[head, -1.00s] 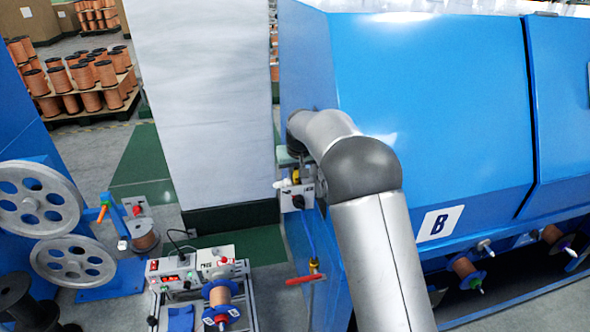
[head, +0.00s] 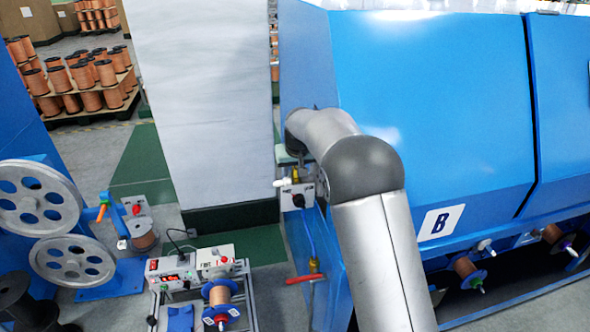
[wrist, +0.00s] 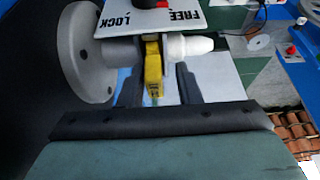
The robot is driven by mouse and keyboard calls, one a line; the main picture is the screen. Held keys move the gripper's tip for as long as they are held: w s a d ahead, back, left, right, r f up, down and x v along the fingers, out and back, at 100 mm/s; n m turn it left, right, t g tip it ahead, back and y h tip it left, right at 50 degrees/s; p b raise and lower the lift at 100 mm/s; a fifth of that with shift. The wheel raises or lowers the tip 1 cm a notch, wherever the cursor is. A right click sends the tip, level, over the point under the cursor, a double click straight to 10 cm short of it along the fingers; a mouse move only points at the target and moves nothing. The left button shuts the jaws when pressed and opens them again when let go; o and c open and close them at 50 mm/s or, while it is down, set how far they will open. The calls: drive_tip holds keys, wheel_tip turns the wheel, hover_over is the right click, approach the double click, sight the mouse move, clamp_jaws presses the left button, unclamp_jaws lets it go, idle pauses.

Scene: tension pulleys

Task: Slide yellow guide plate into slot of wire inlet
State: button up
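The yellow guide plate (wrist: 153,72) stands upright in the wrist view, between a grey cylinder and the white nozzle of the wire inlet (wrist: 190,45). Its upper part is at the gap between them; how deep it sits in the slot is hard to tell. My gripper (wrist: 159,84) has its two dark fingers spread on either side of the plate, with visible space at the right finger. In the head view the yellow plate (head: 296,173) is a small patch above the white nozzle (head: 281,183), and my gripper (head: 289,158) is mostly hidden behind my arm.
A white FREE/LOCK panel (wrist: 150,17) with a knob lies beyond the inlet, and a grey flange disc (wrist: 84,52) is at left. The blue machine housing (head: 430,100) stands close at right. A red-handled valve (head: 305,278) is below.

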drive_tip(key=b+v, duration=0.2)
drive_tip(key=v, duration=1.5)
drive_tip(key=shift+d+r, duration=0.2)
drive_tip(key=shift+d, duration=0.1)
drive_tip(key=s+d+r+m+g+p, duration=0.15)
drive_tip(key=s+d+p, duration=0.35)
drive_tip(key=s, duration=0.5)
drive_tip(key=s+d+r+m+p, duration=0.1)
drive_tip(key=s+d+r+p, duration=0.1)
drive_tip(key=s+d, duration=0.65)
drive_tip(key=s+d+f+p, duration=0.2)
drive_tip(key=s+f, duration=0.1)
drive_tip(key=s, duration=0.7)
drive_tip(key=s+d+f+m+g+h+p, duration=0.1)
drive_tip(key=s+d+f+p, duration=0.1)
drive_tip(key=s, duration=0.8)
drive_tip(key=shift+d+f, duration=0.45)
